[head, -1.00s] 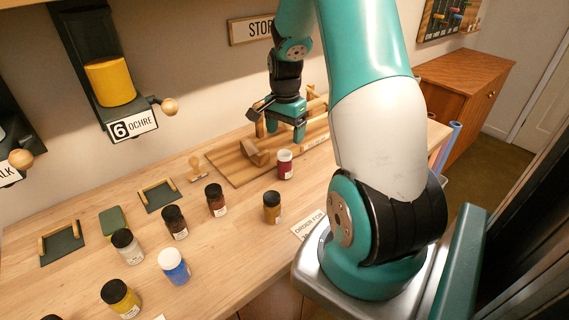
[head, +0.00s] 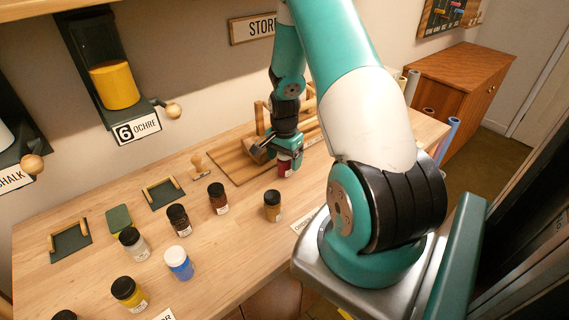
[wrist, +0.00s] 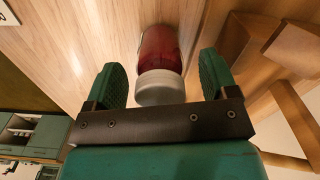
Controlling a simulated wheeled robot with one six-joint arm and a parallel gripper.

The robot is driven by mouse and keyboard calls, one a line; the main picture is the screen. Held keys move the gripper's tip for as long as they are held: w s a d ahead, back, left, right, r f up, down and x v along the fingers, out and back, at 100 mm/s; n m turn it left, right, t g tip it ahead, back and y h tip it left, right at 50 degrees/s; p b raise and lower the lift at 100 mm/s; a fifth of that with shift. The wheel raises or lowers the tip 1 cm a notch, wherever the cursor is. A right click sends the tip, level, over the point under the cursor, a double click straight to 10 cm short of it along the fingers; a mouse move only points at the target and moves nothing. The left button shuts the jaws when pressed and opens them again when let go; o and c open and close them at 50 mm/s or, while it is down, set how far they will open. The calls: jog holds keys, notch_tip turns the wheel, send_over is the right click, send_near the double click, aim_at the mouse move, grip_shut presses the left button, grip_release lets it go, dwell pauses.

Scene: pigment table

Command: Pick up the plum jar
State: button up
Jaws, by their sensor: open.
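The plum jar (head: 283,170) is dark red and stands on the wooden table, its top partly hidden by my gripper (head: 288,153) in the head view. In the wrist view the plum jar (wrist: 160,50) shows its red body and white lid. My gripper (wrist: 162,85) is open, with one green finger on each side of the jar. A gap shows between the jar and each finger, wider on the right.
A wooden board (head: 235,168) with a wooden rack lies just behind the jar. An ochre-brown jar (head: 272,206) stands in front of it. Several other jars, including a blue jar (head: 179,263), stand to the left. Bare table lies between them.

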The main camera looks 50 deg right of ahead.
jog(key=c, duration=1)
jog(key=shift+c, duration=0.2)
